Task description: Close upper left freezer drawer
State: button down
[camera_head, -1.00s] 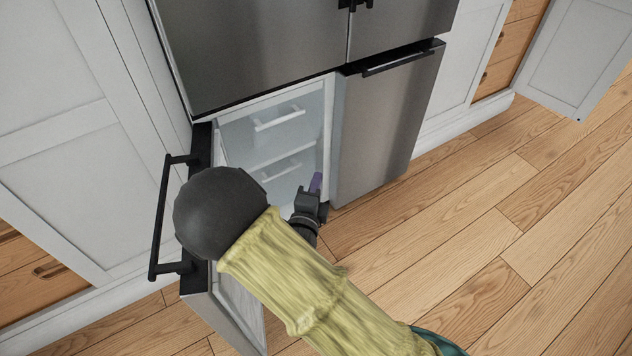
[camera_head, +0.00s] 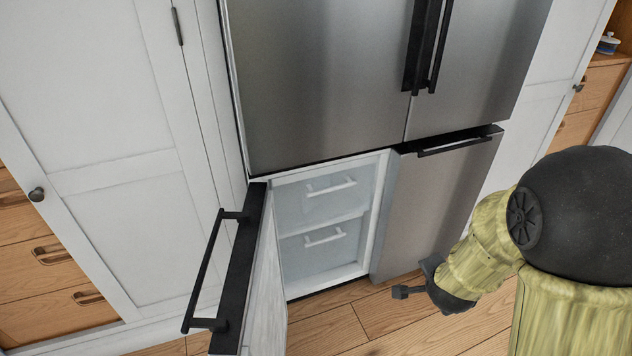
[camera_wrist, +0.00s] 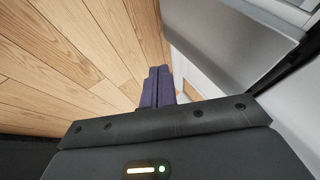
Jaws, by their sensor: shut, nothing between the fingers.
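The upper left freezer drawer (camera_head: 322,198) has a white bar handle and sits inside the left freezer compartment. Its front looks level with the lower drawer (camera_head: 318,250), but I cannot tell exactly how far in it is. The left freezer door (camera_head: 262,280) stands open, with a black bar handle (camera_head: 208,270). My gripper (camera_head: 402,292) is at the lower right of the compartment, in front of the right freezer door and apart from the drawer. In the wrist view the dark purple fingers (camera_wrist: 158,85) are together and empty, above the floor.
The right freezer door (camera_head: 440,200) is shut. Upper fridge doors (camera_head: 330,80) are shut above. White cabinets (camera_head: 100,150) flank the fridge. Wooden floor (camera_head: 370,325) in front of the compartment is clear.

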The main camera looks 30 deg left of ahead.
jog(key=s+d+r+n+g, duration=0.2)
jog(key=s+d+n, duration=0.2)
jog(key=s+d, duration=0.2)
jog(key=s+d+r+n+g, duration=0.3)
jog(key=s+d+n, duration=0.1)
jog(key=s+d, duration=0.3)
jog(key=shift+d+r+n+h, duration=0.2)
jog(key=shift+d+n+h, duration=0.15)
jog(key=shift+d, duration=0.3)
jog(key=shift+w, duration=0.2)
